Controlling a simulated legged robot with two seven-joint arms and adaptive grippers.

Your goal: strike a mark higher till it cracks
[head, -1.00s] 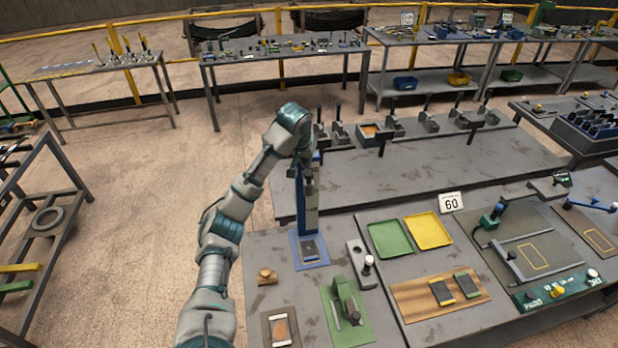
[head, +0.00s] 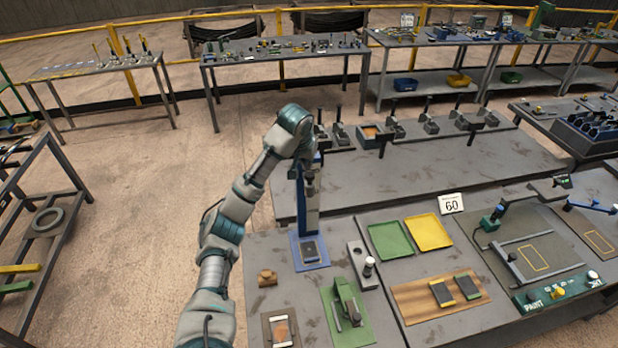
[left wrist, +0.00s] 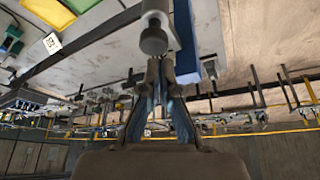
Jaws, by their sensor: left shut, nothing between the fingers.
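A tall blue column (head: 310,205) stands on a blue base (head: 311,262) with a dark plate (head: 310,250) on it, at the back left of the near bench. A grey block with a rounded dark end (left wrist: 154,40) shows beside the blue column (left wrist: 186,38) in the left wrist view. My left gripper (head: 308,163) is at the column's upper part, pointing down. In the left wrist view its fingers (left wrist: 157,75) are shut and empty, close to the rounded end; whether they touch it I cannot tell. Any mark or crack is too small to make out. My right gripper is out of view.
To the right are a grey block with a knobbed lever (head: 369,266), a green fixture (head: 347,308), a green tray (head: 390,240) and a yellow tray (head: 428,232). A small wooden piece (head: 267,278) lies left of the base.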

